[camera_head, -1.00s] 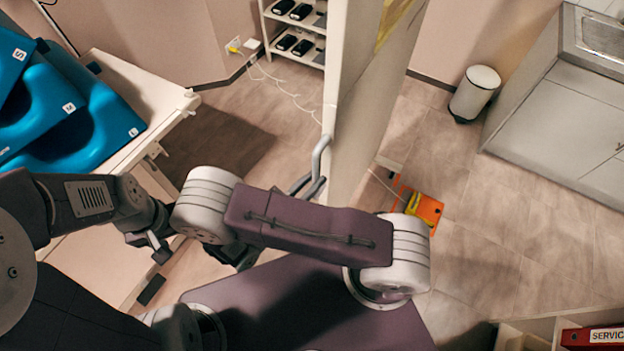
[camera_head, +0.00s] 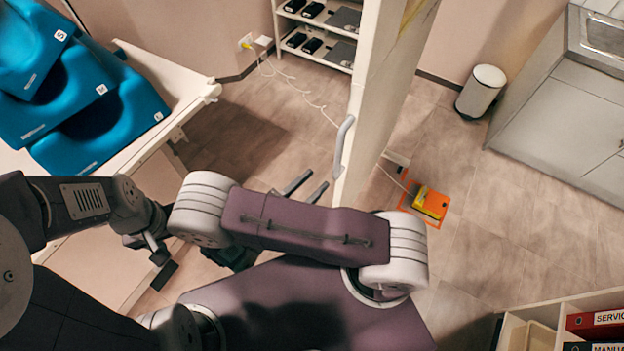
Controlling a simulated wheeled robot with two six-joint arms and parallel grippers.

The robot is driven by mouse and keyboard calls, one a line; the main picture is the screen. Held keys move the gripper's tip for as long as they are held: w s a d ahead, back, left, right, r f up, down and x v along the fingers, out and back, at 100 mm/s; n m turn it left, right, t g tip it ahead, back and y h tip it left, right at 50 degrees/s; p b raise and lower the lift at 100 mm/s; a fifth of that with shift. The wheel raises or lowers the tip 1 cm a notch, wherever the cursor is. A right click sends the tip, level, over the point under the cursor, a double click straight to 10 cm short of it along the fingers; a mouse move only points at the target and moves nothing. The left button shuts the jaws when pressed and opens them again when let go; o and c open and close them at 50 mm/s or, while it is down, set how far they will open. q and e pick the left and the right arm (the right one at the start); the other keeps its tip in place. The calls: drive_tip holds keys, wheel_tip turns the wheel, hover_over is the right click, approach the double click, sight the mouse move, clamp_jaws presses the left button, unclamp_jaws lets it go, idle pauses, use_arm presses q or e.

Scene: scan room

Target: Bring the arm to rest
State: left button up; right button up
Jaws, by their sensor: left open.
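My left gripper (camera_head: 163,265) hangs dark at the end of the dark arm from the left, in front of the bed's side. It is open and I see nothing in it. My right gripper (camera_head: 306,182) shows as two grey parallel fingers beyond my purple arm link, which hides the rest of it. The fingers are apart with floor between them, and nothing shows in them. The grey handle (camera_head: 344,143) on the pale door (camera_head: 375,100) is just to the right of these fingers and looks apart from them.
A bed (camera_head: 170,85) with blue cushions (camera_head: 140,115) is at the left. A shelf (camera_head: 318,50) stands behind the door. An orange mat (camera_head: 408,197) with a yellow item, a bin (camera_head: 480,92) and a cabinet (camera_head: 560,115) are right. A binder shelf (camera_head: 545,318) is at lower right.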

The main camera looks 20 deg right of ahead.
drive_tip(key=s+d+f+m+g+y, duration=0.1)
drive_tip(key=s+d+m+g+y, duration=0.6)
drive_tip(key=m+g, duration=0.45)
use_arm(q)
drive_tip(key=shift+w+d, duration=0.3)
drive_tip(key=shift+d, duration=0.05)
use_arm(e)
drive_tip(key=w+a+r+m+t+y, duration=0.3)
drive_tip(key=m+y, duration=0.6)
drive_tip(key=m, duration=0.3)
drive_tip(key=shift+w+a+r+t+y, duration=0.15)
drive_tip(key=shift+w+a+t+y, duration=0.2)
drive_tip(key=shift+w+t, duration=0.65)
use_arm(q)
drive_tip(key=shift+s, duration=0.2)
use_arm(e)
drive_tip(key=shift+s, duration=0.3)
